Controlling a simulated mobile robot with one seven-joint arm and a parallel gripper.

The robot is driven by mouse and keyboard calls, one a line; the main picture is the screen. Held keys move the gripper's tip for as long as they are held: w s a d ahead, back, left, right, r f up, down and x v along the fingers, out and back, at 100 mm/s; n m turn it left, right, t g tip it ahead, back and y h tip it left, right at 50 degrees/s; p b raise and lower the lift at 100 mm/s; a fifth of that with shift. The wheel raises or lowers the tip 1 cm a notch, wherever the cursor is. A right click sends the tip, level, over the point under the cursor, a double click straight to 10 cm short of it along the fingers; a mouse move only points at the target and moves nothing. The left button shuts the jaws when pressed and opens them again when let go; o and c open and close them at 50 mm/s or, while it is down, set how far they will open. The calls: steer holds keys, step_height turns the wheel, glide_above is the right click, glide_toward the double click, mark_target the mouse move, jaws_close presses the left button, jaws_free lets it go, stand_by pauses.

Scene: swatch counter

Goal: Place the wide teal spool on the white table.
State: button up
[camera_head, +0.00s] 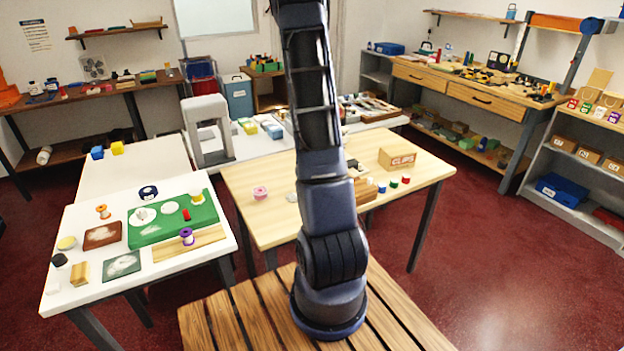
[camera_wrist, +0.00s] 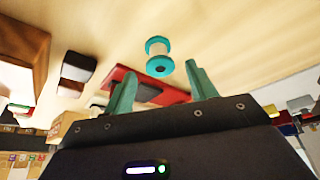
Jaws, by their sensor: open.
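The teal spool (camera_wrist: 158,57) shows in the wrist view, with teal flanges and a pale middle. It is on a pale wooden surface, just ahead of and between the fingertips of my gripper (camera_wrist: 161,68). The two teal fingers are apart, and I see no grip on the spool. In the head view my arm hides the spool and my gripper over the wooden table (camera_head: 240,176). The white table (camera_head: 78,217) stands at the left in the head view, with bare patches between its items.
The white table carries a green mat (camera_head: 150,234), a purple spool (camera_head: 187,237), an orange spool (camera_head: 103,211) and swatches. The wooden table holds a pink spool (camera_head: 260,193) and a clips box (camera_head: 397,159). A red object (camera_wrist: 124,76) lies close to the teal spool.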

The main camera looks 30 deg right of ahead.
steer(key=s+a+r+n+y, duration=0.1)
steer(key=s+a+r, duration=0.35)
steer(key=r, duration=0.35)
steer(key=s+a+r+n+y, duration=0.1)
steer(key=s+a+r, duration=0.3)
steer(key=r, duration=0.5)
steer(key=s+a+r+n+y, duration=0.1)
steer(key=s+a+r, duration=0.1)
steer(key=a+r, duration=0.5)
steer(key=s+a+r+n, duration=0.2)
steer(key=s+a+r, duration=0.1)
steer(key=s+r, duration=0.2)
steer(key=s+a+r+n, duration=0.2)
steer(key=s+a+r, duration=0.2)
steer(key=s, duration=0.6)
steer(key=shift+s+r+t, duration=0.3)
steer(key=shift+r+t, duration=0.1)
steer(key=shift+r, duration=0.25)
steer(key=shift+o, duration=0.4)
steer(key=shift+s+a+r, duration=0.15)
steer(key=shift+s+a, duration=0.15)
steer(key=shift+s, duration=0.3)
